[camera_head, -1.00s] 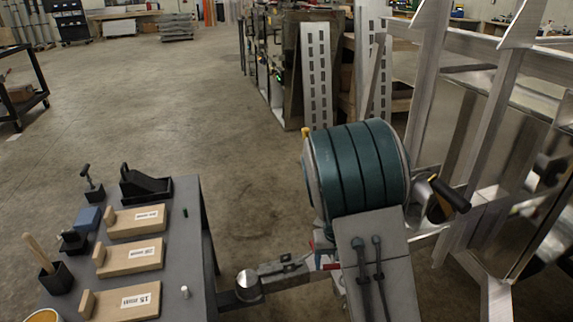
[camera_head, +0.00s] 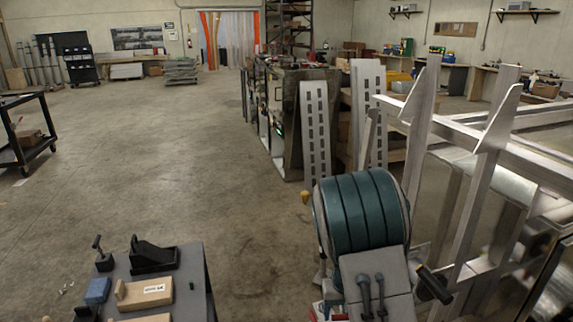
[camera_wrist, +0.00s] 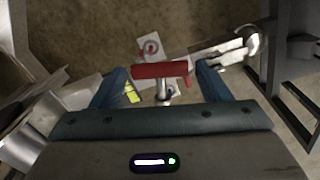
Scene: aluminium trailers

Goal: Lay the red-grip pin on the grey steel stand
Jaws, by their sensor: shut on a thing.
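My gripper (camera_wrist: 162,74), with two blue fingers, is shut on the red-grip pin (camera_wrist: 150,71) in the wrist view. The red grip lies crosswise between the fingertips, with a short silver part showing below it. I cannot tell whether the pin is clear of the metal parts beneath. In the head view my arm hides most of the gripper; a bit of red shows at the lower edge. A grey-topped stand (camera_head: 191,260) is at the lower left of the head view, left of my arm, its near part cut off.
Wooden blocks (camera_head: 145,293), a black holder (camera_head: 153,256) and a blue block (camera_head: 97,290) occupy the stand's top. An aluminium trailer frame (camera_head: 478,175) rises close on the right. A dark cart (camera_head: 40,145) stands far left. Open floor (camera_head: 230,200) lies between.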

